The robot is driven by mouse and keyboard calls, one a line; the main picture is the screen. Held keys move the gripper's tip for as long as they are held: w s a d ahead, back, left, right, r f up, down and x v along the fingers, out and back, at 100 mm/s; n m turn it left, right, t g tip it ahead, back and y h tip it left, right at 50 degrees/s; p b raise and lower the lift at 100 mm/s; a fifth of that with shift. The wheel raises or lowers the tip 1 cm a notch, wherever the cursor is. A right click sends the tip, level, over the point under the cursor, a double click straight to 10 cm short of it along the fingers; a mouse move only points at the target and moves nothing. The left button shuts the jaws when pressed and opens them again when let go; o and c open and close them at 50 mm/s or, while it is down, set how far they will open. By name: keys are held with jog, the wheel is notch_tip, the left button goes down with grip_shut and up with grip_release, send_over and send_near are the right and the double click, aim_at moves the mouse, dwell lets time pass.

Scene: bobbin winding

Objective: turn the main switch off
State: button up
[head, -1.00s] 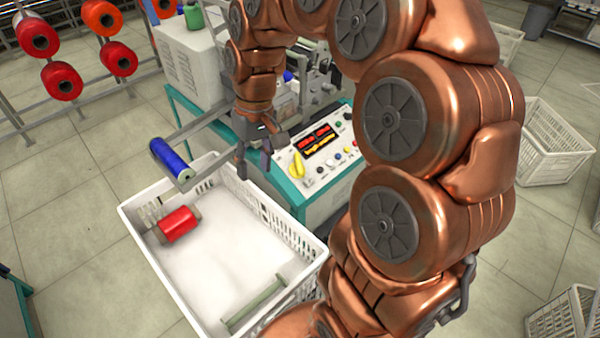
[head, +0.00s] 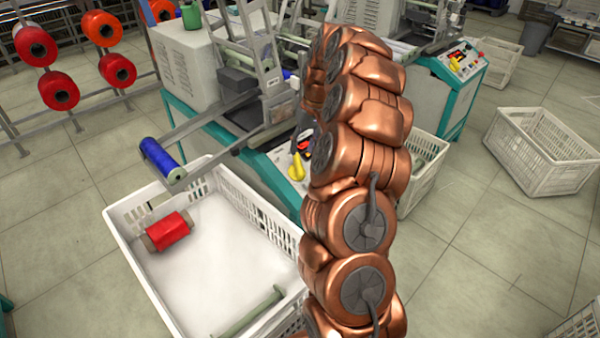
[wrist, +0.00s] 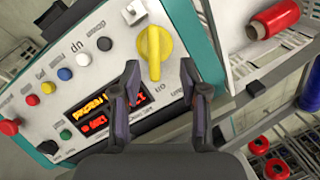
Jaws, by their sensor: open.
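The main switch is a yellow rotary knob (wrist: 154,48) on the white control panel (wrist: 70,75) in the wrist view. Its grip bar runs roughly up and down the picture, in line with the gap between my fingers. My gripper (wrist: 159,76) is open and empty, its two fingertips to either side of the knob's lower end. I cannot tell how far above the panel the fingertips are. In the head view the yellow knob (head: 297,167) shows just left of my arm, which hides my gripper and most of the panel.
The panel's display (wrist: 104,118) is lit red and orange. Several push buttons sit beside the knob, including a red mushroom button (wrist: 9,127). A white crate (head: 150,285) with a red bobbin (head: 168,231) stands in front of the machine. A blue bobbin (head: 160,158) is on an arm above it.

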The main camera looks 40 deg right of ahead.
aim_at(300, 166)
jog(key=x, duration=0.5)
jog(key=d+x, duration=0.1)
jog(key=x, duration=0.2)
jog(key=shift+a+f, duration=0.1)
jog(key=shift+f, duration=0.15)
grip_shut()
